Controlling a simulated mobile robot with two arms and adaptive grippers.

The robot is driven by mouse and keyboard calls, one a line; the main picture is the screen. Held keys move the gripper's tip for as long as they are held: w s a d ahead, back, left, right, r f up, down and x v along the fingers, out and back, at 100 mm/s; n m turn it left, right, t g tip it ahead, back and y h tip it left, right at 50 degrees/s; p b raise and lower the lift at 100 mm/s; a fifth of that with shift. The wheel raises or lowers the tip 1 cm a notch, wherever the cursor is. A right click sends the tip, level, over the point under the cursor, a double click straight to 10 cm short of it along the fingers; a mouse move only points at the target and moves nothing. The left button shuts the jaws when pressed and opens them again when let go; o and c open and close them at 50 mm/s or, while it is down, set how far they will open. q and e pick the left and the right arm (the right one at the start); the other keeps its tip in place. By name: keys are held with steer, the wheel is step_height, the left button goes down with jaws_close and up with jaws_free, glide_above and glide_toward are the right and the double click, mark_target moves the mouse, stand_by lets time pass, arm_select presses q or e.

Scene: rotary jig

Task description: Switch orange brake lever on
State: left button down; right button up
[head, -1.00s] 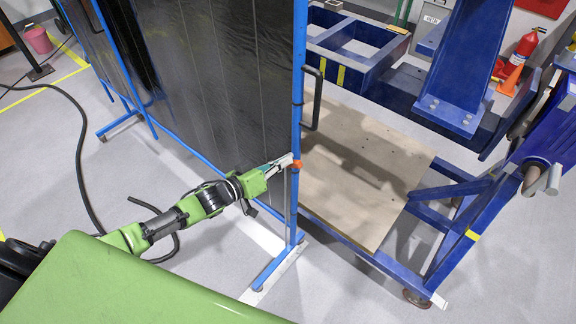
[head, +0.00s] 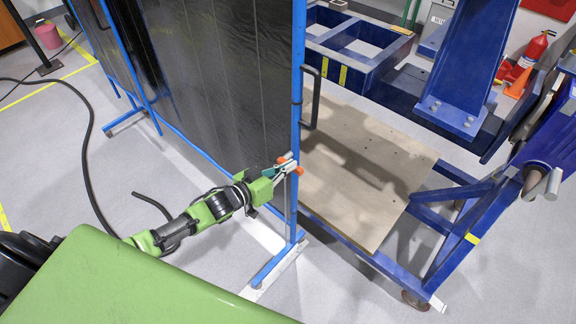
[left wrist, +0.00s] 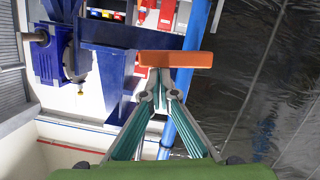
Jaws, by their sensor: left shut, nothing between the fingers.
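An orange bar, apparently the brake lever (head: 299,171), sits by the blue upright post in the head view, right at my left fingertips. One orange end shows on each side of the fingers. In the left wrist view the orange lever (left wrist: 178,60) lies crosswise just beyond the fingertips; I cannot tell whether they touch it. My left gripper (head: 286,166) is shut and empty, reaching in from the left; its two fingers (left wrist: 157,88) meet in the left wrist view. My right gripper is not in view.
A dark curtain screen (head: 215,90) in a blue frame stands beside my left arm. A wooden board (head: 365,165) lies on a blue jig frame (head: 455,235) to the right. A black hose (head: 92,150) lies on the floor at left. A fire extinguisher (head: 529,50) stands at back right.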

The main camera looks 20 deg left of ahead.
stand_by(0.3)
arm_select(q)
steer(key=s+a+r+p, duration=0.1)
steer(key=s+a+r, duration=0.3)
steer(key=s+r, duration=0.2)
steer(key=shift+s+a+r+p, duration=0.2)
steer(key=shift+s+p, duration=0.15)
steer(key=shift+s, duration=1.05)
steer(key=shift+f, duration=0.15)
